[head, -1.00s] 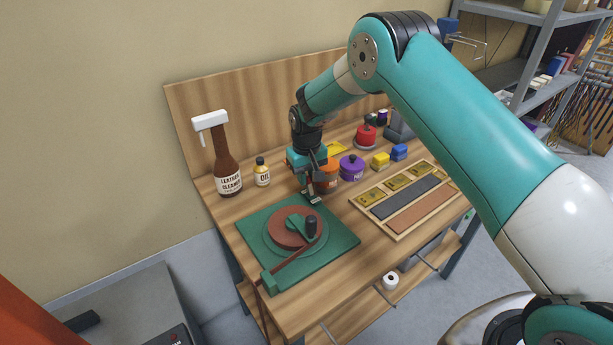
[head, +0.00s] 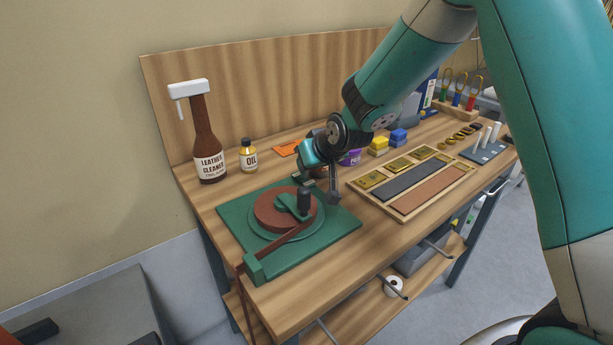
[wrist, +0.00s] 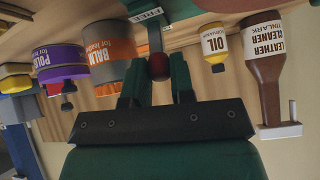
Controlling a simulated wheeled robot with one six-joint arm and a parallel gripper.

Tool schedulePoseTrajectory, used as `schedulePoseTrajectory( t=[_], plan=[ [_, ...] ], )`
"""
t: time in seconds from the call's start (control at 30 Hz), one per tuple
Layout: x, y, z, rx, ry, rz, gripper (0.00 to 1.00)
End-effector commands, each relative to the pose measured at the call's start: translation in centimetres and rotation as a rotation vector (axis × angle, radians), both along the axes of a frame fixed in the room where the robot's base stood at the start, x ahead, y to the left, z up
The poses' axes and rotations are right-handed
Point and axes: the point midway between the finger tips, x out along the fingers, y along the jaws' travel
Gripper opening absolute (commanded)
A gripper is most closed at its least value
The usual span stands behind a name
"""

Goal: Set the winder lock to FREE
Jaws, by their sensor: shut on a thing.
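The winder (head: 230,215) is a green base plate with a red-brown disc (head: 270,210), a dark crank knob (head: 304,199) and a long brown strip across it. My gripper (head: 320,178) is low at the plate's back right corner, and my own arm partly hides that spot. In the wrist view my gripper (wrist: 157,82) has its two green fingers on either side of a dark red knob (wrist: 157,66), shut on it. A label reading FREE (wrist: 146,15) shows just beyond the knob. The other end of the lock's travel is hidden.
A leather cleaner bottle (head: 206,145) and an oil bottle (head: 249,158) stand behind the winder. The orange balm jar (wrist: 100,64) and purple polish jar (wrist: 60,62) are close beside my gripper. A wooden tray (head: 377,206) lies to the right. The bench front is clear.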

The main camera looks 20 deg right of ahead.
Motion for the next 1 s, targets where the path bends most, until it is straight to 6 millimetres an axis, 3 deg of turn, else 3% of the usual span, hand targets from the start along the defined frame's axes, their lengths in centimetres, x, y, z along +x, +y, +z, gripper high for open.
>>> schedulePoseTrajectory(
  t=[0.73,0.77,1.0],
  plan=[
    [-0.48,-0.13,-0.22,0.027,-0.082,0.0,0.0],
    [-0.47,-0.13,-0.23,0.027,-0.082,0.0,0.3],
    [-0.46,-0.13,-0.22,0.027,-0.082,0.0,0.33]
  ],
)
